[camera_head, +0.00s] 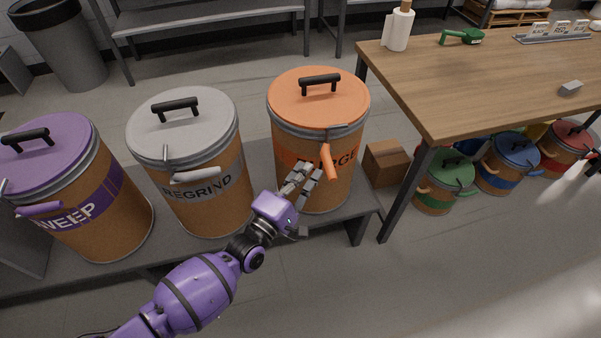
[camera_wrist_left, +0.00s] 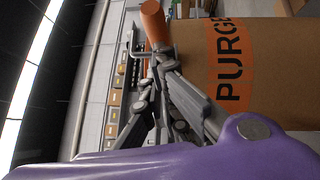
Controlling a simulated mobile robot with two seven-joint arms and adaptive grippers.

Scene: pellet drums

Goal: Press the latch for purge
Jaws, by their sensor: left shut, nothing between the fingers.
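The purge drum (camera_head: 290,150) is brown with an orange lid (camera_head: 318,98) and an orange band reading PURGE, partly hidden by its latch. Its orange latch lever (camera_head: 327,160) hangs at the front below the metal rim ring, angled outward. My left gripper (camera_head: 307,172) is shut and empty, with its fingers close to the lower left of the lever. In the left wrist view the lever (camera_wrist_left: 153,22) shows just beyond the fingertips (camera_wrist_left: 160,58), beside the PURGE label (camera_wrist_left: 230,65). I cannot tell whether the fingers touch it. My right gripper is not in view.
The regrind drum (camera_head: 205,205) with a grey lid and the sweep drum (camera_head: 115,225) with a purple lid stand to the left on the same low grey bench (camera_head: 262,160). A wooden table (camera_head: 470,85) stands right, with small drums and a cardboard box (camera_head: 385,163) nearby.

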